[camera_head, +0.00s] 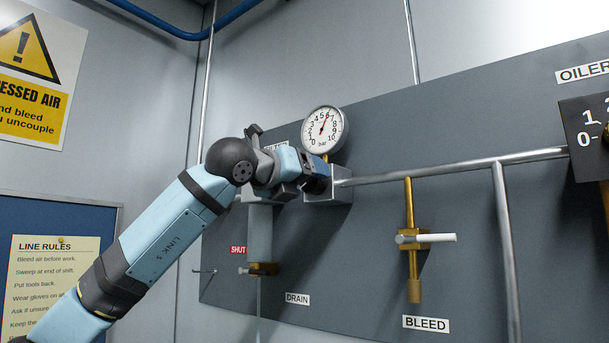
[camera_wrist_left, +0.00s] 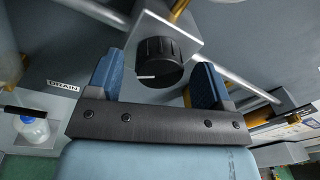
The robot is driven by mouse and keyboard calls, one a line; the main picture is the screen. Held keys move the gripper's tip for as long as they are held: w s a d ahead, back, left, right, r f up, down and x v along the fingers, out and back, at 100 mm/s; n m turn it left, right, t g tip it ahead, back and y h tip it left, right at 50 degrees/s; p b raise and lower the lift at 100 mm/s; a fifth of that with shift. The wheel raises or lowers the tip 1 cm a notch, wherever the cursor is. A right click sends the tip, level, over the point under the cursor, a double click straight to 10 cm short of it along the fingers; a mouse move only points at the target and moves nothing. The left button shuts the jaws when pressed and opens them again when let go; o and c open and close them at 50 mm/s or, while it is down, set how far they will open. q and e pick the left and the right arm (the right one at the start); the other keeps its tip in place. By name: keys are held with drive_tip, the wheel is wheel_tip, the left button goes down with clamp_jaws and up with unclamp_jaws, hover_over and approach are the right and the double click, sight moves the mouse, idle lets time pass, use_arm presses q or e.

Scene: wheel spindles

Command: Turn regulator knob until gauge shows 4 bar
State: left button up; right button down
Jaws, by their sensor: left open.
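The round white gauge (camera_head: 333,127) is mounted on the grey panel, above the metal regulator block (camera_head: 341,190). Its red needle points up and slightly right, near 6 on the bar scale. My left gripper (camera_head: 318,177) is at the front of the block. Its blue fingers (camera_wrist_left: 157,82) are open, one each side of the knob, with visible gaps. I cannot tell how deep the knob sits between them.
A metal pipe (camera_head: 450,171) runs right from the block. A brass bleed valve (camera_head: 411,238) with a white lever hangs below it. A drain valve (camera_head: 264,269) is at lower left. The dark oiler plate (camera_head: 585,140) is at the right.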

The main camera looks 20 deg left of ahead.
use_arm(q)
drive_tip(key=c, duration=0.9)
drive_tip(key=shift+f+n+b, duration=0.3)
drive_tip(key=shift+n+b, duration=0.1)
drive_tip(key=shift+b, duration=0.6)
drive_tip(key=n+b, duration=0.7)
drive_tip(key=b, duration=0.2)
drive_tip(key=shift+f+n+t+b, duration=0.1)
drive_tip(key=shift+n+t+b, duration=0.2)
drive_tip(key=shift+t+b, duration=0.1)
drive_tip(key=shift+n+b, duration=0.4)
drive_tip(key=shift+n, duration=0.1)
drive_tip(key=shift+n+b, duration=0.7)
drive_tip(key=shift+n, duration=0.3)
drive_tip(key=n+b, duration=0.2)
drive_tip(key=n, duration=0.1)
drive_tip(key=shift+n+y+b, duration=0.3)
drive_tip(key=shift+n+b, duration=0.2)
drive_tip(key=shift+n, duration=0.5)
use_arm(e)
wheel_tip(320, 180, down, 15)
drive_tip(key=a, duration=0.1)
drive_tip(key=shift+w+a+r+m+g, duration=0.15)
drive_tip(key=shift+w+m+g, duration=0.15)
drive_tip(key=shift+w, duration=0.1)
drive_tip(key=shift+a, duration=0.1)
